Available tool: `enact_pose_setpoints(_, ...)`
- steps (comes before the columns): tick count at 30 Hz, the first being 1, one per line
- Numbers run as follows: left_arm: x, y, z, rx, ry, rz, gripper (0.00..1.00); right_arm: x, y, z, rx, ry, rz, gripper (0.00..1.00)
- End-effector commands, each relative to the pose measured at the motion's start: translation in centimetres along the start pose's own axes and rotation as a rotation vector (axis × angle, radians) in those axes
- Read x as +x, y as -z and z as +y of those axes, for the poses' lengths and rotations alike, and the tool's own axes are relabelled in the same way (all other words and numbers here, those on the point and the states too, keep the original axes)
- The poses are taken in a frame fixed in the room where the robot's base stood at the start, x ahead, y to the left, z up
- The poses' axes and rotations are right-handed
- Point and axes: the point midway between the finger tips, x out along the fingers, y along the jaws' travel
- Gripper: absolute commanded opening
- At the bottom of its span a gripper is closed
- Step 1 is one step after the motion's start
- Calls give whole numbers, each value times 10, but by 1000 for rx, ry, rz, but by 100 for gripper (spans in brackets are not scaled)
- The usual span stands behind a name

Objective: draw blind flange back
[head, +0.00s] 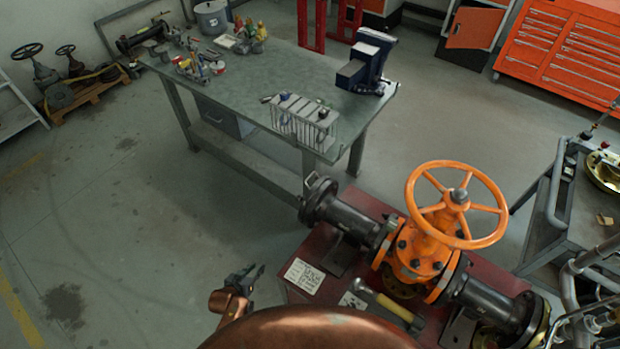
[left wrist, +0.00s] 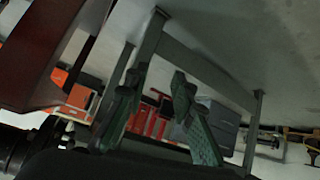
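The orange gate valve (head: 432,252) with its orange handwheel (head: 457,204) sits in a black pipe run on a dark red stand (head: 375,207). A black flange with a small handle (head: 318,198), seemingly the blind flange, closes the left pipe end. I cannot tell whether it is loose from the pipe. My left gripper (head: 250,275) is left of the stand, below and left of that flange, and apart from it. In the left wrist view the two fingers of my left gripper (left wrist: 160,78) are spread with nothing between them. My right gripper is not seen.
A green-topped workbench (head: 290,75) with a vise (head: 368,62) and a rack (head: 304,118) stands behind the stand. A yellow-handled tool (head: 385,303) and a paper tag (head: 304,275) lie on the stand. A grey cart (head: 560,220) is at right. The left floor is clear.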

Motion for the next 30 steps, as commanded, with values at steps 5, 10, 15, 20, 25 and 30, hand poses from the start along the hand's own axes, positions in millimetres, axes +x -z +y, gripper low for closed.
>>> enact_pose_setpoints(5,-13,127,49,36,-112,186,23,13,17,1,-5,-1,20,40)
enact_pose_setpoints(10,-42,212,96,69,-210,318,23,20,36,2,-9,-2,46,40)
enact_pose_setpoints(15,-55,282,132,88,-296,463,23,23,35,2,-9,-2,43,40)
enact_pose_setpoints(20,-57,328,153,84,-347,578,23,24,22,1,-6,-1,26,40)
enact_pose_setpoints(25,-60,359,165,78,-379,656,23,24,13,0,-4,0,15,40)
enact_pose_setpoints(30,-51,374,173,74,-385,671,23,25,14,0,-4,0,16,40)
